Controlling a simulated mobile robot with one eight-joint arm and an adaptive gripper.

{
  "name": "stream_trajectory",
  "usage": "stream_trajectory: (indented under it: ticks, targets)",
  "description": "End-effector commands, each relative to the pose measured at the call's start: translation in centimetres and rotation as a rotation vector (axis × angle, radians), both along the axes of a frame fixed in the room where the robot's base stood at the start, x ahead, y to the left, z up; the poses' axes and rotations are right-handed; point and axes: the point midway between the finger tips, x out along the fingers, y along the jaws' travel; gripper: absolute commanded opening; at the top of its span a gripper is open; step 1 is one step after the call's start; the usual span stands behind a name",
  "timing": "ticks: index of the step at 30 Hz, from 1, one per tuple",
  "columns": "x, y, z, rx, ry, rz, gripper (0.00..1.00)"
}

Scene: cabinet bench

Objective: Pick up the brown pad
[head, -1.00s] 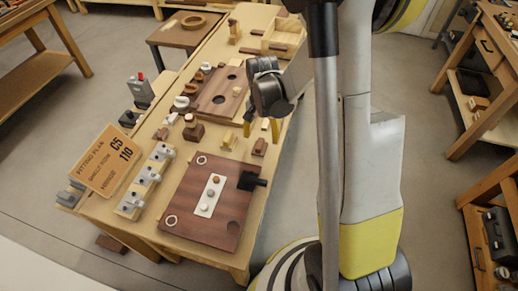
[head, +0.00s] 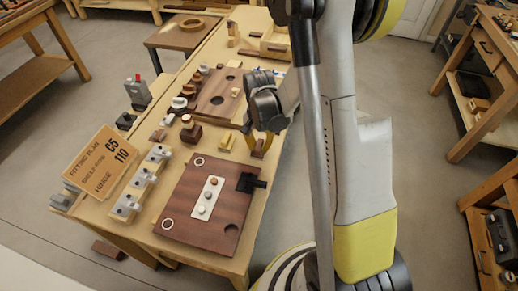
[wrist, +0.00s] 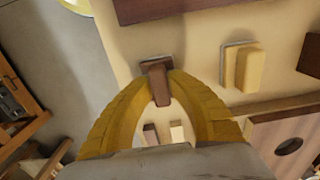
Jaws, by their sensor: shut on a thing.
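The brown pad (wrist: 158,86) is a small dark brown block at the tips of my yellow fingers in the wrist view. Its far end has a pale grey edge. My gripper (wrist: 157,78) is shut on it, one finger on each side. In the head view the pad (head: 259,153) shows between and just below my fingertips (head: 259,143), near the right edge of the bench. I cannot tell whether it still touches the bench top.
A yellow block (head: 227,140) stands just left of my gripper; it also shows in the wrist view (wrist: 242,67). A dark brown board (head: 180,222) with a black handle lies nearer. Another brown board (head: 232,104) lies beyond. Open floor lies right of the bench.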

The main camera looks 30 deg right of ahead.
Motion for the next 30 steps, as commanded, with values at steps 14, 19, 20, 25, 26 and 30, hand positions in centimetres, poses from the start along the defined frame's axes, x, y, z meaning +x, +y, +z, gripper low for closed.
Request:
stream_trajectory:
  ticks: [14,19,20,25,26,30]
  targets:
    - [0.0,0.0,2.2,0.000,-0.001,0.000,0.00]
    - [-0.8,-0.9,5.2,-0.001,-0.001,-0.005,0.00]
    - [-1.4,-1.4,5.6,-0.001,-0.001,-0.005,0.00]
    - [-4.3,-4.2,8.0,-0.001,-0.001,-0.007,0.00]
    - [-4.8,-4.6,8.4,-0.001,-0.001,-0.005,0.00]
    - [-6.7,-6.4,9.8,-0.001,-0.001,-0.004,0.00]
